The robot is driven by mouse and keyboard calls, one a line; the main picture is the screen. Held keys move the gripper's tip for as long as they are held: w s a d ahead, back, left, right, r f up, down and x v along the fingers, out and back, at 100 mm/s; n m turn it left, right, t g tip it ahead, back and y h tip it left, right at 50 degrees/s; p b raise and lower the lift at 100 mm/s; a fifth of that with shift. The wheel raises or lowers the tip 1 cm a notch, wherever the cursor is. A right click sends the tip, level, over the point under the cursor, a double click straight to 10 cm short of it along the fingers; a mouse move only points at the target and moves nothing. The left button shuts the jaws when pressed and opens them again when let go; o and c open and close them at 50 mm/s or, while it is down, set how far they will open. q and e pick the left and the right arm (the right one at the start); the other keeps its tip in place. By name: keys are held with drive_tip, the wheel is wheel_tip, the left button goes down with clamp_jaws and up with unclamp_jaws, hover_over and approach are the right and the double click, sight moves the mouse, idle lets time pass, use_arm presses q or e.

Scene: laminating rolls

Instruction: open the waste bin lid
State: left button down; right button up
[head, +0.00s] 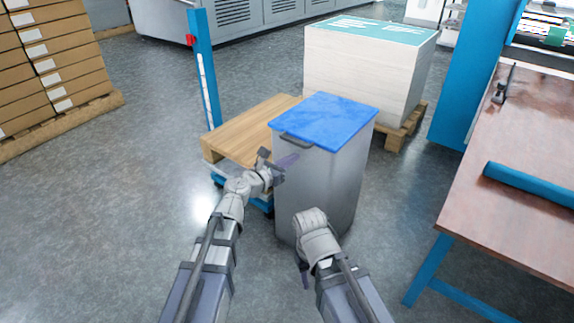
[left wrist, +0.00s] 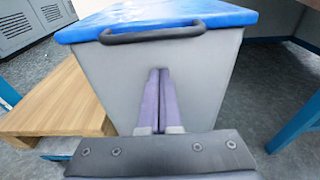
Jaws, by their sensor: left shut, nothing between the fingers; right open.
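The waste bin (head: 325,185) is a tall grey box standing on the floor, and its blue lid (head: 328,118) lies shut on top. A dark bar handle (head: 296,141) sits along the lid's near edge. In the left wrist view the handle (left wrist: 152,33) crosses the upper part, above my fingers. My left gripper (head: 288,160) is shut and empty, just below the handle in front of the bin's near wall. Its fingers (left wrist: 159,75) are together; contact with the bin cannot be told. My right gripper (head: 304,278) is open, low in front of the bin, its fingers mostly hidden.
A low wooden platform (head: 247,128) with a blue post (head: 204,65) stands left of the bin. A pallet with a paper stack (head: 365,75) is close behind it. A brown-topped table (head: 510,185) with a blue roll (head: 530,184) is at the right.

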use_arm(q)
drive_tip(key=shift+s+a+r+p, duration=0.15)
drive_tip(key=shift+r+p, duration=0.15)
drive_tip(key=shift+r, duration=0.3)
drive_tip(key=shift+s+a+r+p, duration=0.1)
drive_tip(key=shift+r+p, duration=0.2)
drive_tip(key=shift+r, duration=0.25)
drive_tip(key=shift+s+a+r+p, duration=0.15)
drive_tip(key=shift+r+p, duration=0.15)
drive_tip(key=shift+r, duration=0.3)
use_arm(e)
drive_tip(key=shift+a+r, duration=0.25)
drive_tip(key=shift+r, duration=0.6)
drive_tip(key=shift+a+r, duration=0.25)
drive_tip(key=shift+r, duration=0.6)
